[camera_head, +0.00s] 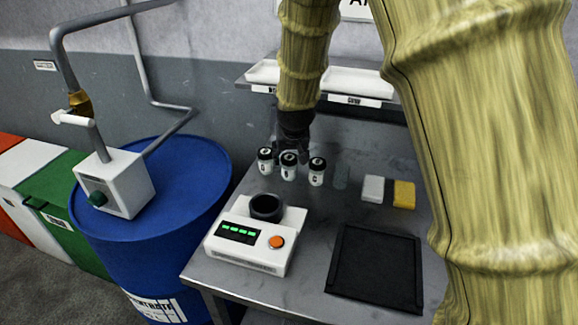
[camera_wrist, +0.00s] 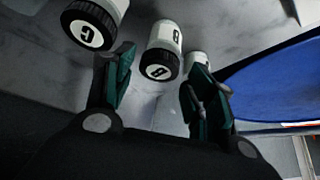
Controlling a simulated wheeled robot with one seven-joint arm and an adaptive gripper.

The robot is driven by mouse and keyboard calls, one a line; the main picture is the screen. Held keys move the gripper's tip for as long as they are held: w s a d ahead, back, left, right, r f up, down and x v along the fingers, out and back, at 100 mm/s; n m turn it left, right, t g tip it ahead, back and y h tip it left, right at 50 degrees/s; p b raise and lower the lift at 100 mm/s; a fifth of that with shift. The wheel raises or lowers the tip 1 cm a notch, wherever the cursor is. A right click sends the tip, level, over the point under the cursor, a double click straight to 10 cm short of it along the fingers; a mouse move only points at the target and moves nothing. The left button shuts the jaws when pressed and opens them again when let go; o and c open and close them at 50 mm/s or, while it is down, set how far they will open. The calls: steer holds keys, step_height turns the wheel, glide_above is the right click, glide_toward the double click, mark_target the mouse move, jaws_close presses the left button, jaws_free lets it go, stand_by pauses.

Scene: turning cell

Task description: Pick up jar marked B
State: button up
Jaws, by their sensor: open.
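Three white jars with black lids stand in a row on the grey bench. Jar B (camera_head: 289,172) is the middle one; its lid lettering is clearer in the wrist view (camera_wrist: 160,64). Jar C (camera_head: 317,178) stands to its right in the head view and at upper left in the wrist view (camera_wrist: 92,22). The third jar (camera_head: 265,166) is at the left; a finger partly covers it in the wrist view (camera_wrist: 196,62). My gripper (camera_wrist: 160,76) is open and empty, close behind the jars in the head view. Jar B shows between its fingers; contact is not visible.
A white scale (camera_head: 240,250) with a dark round cup (camera_head: 266,207) stands in front of the jars. A black tray (camera_head: 376,268) lies at front right. White (camera_head: 373,188) and yellow (camera_head: 404,194) blocks lie right of the jars. A blue drum (camera_head: 185,200) stands left of the bench.

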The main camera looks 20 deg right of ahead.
mark_target(290, 157)
steer(key=x, duration=0.4)
steer(key=shift+w+r+p, duration=0.1)
steer(key=shift+w+p, duration=0.3)
steer(key=shift+s+d, duration=0.1)
steer(key=shift+s, duration=0.1)
steer(key=shift+w, duration=0.1)
steer(key=c, duration=0.9)
steer(key=shift+o, duration=0.2)
